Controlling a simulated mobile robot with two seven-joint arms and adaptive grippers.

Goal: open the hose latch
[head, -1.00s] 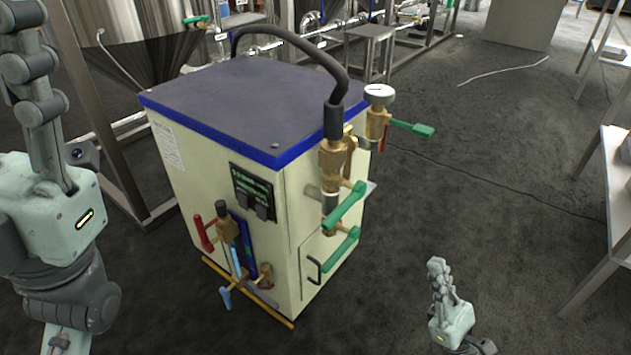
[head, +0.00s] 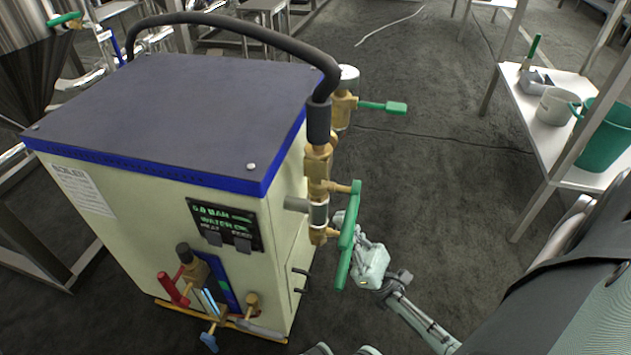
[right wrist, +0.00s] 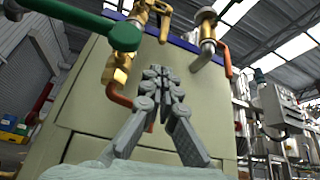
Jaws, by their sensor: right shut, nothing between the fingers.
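A black hose (head: 232,20) arches over the boiler (head: 150,200) and ends in a black sleeve on an upright brass coupling (head: 318,165) at its right front corner. Below it are long green handles (head: 348,240). I cannot make out which small part is the hose latch. My right gripper (head: 346,220) is partly hidden behind the green handles, low beside the boiler's front. In the right wrist view its fingers (right wrist: 162,73) are together and empty, pointing at the cream panel below brass fittings (right wrist: 118,72). A green handle (right wrist: 70,18) is close at upper left. My left gripper is out of view.
A second brass valve with a green handle (head: 382,107) stands behind the coupling. Low on the front are a red handle (head: 172,290) and a blue handle (head: 209,342). A shelf (head: 530,130) with a green bucket (head: 605,140) stands right. Floor between is mostly clear.

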